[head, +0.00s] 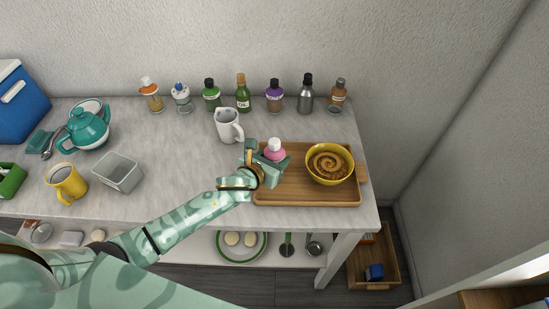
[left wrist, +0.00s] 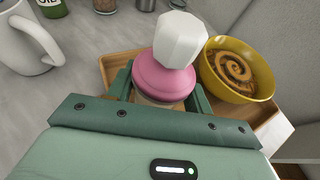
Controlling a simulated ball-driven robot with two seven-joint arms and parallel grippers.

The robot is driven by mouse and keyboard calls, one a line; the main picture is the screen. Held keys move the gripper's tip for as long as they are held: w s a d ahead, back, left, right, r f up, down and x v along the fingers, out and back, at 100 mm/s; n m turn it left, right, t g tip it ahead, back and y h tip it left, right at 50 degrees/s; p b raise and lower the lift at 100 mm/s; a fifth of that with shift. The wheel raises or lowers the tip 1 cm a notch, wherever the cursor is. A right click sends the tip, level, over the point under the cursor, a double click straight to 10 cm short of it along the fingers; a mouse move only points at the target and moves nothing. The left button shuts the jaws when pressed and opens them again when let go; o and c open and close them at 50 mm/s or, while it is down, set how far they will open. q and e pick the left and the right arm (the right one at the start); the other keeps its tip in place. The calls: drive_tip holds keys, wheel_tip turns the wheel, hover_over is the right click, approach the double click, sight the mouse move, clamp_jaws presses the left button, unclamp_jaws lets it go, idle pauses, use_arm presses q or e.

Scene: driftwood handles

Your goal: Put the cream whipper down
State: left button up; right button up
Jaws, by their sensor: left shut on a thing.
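The cream whipper, with a pink shoulder and a white faceted top (head: 274,151), is in my left gripper (head: 268,164). It also shows in the left wrist view (left wrist: 165,78), upright or nearly so between the fingers (left wrist: 162,92). The gripper is shut on it over the left part of the wooden tray (head: 305,200). Its lower body is hidden by the gripper, and I cannot tell whether its base touches the tray. My right gripper is not in view.
A yellow bowl with a brown swirl (head: 330,164) stands on the tray's right side. A white mug (head: 229,126) is behind and left of the gripper. The grey tabletop (head: 180,165) is clear left of the tray.

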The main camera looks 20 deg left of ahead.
use_arm(q)
drive_tip(key=o, duration=0.6)
drive_tip(key=shift+f, duration=0.15)
drive_tip(key=o, duration=0.5)
drive_tip(key=shift+c, duration=0.2)
drive_tip(key=shift+r, duration=0.3)
drive_tip(key=p+v, duration=0.2)
drive_tip(key=v, duration=1)
drive_tip(key=shift+f, duration=0.15)
